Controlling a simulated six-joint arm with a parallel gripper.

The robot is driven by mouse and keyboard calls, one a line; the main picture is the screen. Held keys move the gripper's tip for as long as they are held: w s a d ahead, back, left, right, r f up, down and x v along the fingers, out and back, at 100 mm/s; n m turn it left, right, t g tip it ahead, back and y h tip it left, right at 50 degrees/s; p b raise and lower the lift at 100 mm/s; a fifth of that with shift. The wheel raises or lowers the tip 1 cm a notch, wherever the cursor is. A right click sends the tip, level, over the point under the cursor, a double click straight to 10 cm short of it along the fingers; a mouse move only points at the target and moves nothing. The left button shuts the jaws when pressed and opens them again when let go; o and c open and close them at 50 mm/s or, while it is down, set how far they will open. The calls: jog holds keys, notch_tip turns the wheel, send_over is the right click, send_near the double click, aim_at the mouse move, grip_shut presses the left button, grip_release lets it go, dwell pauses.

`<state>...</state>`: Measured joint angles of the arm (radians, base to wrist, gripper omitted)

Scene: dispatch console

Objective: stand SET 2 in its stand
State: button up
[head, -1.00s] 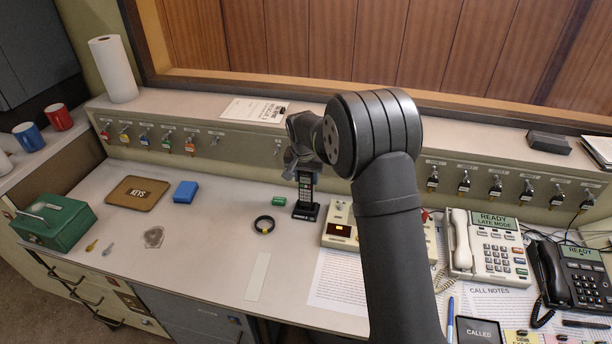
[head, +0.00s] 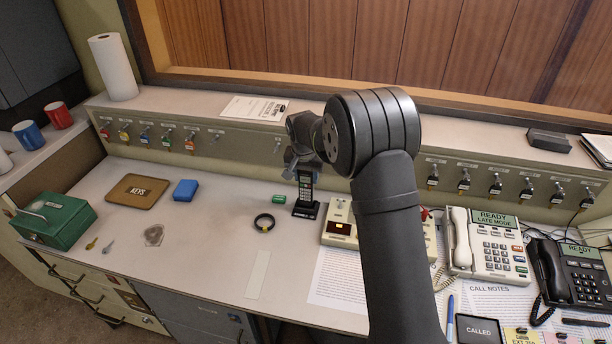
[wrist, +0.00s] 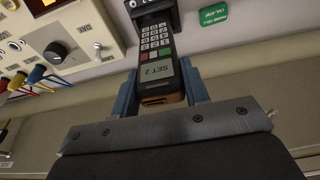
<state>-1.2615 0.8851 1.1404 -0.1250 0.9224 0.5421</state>
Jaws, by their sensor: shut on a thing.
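SET 2 (head: 305,187) is a dark handset with a keypad and a small screen reading SET 2; it also shows in the wrist view (wrist: 158,50). It is upright, its lower end at the black stand (head: 306,210). The stand shows at the top of the wrist view (wrist: 173,14); how deep the handset sits in it I cannot tell. My gripper (wrist: 160,93) is shut on the screen end of SET 2, one blue-grey finger on each side. In the head view my arm partly hides the grip.
A beige console box (head: 340,226) stands close to the right of the stand. A green tag (head: 278,200) and a black ring (head: 264,222) lie to its left. A blue block (head: 185,190) is farther left. The key panel (head: 240,150) runs behind.

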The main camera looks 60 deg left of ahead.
jog(key=shift+x, duration=0.85)
dwell(1.6)
jog(key=o, duration=1.7)
jog(key=shift+s+d, duration=0.15)
jog(key=shift+c, duration=0.2)
jog(key=shift+w+a+v, duration=0.15)
jog(key=shift+v, duration=0.95)
jog(key=shift+w+a+v, duration=0.2)
jog(key=shift+v, duration=0.95)
jog(key=shift+w+a+v, duration=0.15)
jog(key=shift+v, duration=0.95)
jog(key=shift+r, duration=0.1)
jog(key=shift+s+d+x, duration=0.2)
jog(key=shift+x, duration=0.95)
jog(key=shift+s+d+x, duration=0.15)
jog(key=shift+x, duration=0.95)
jog(key=shift+s+d+x, duration=0.2)
jog(key=shift+x, duration=0.95)
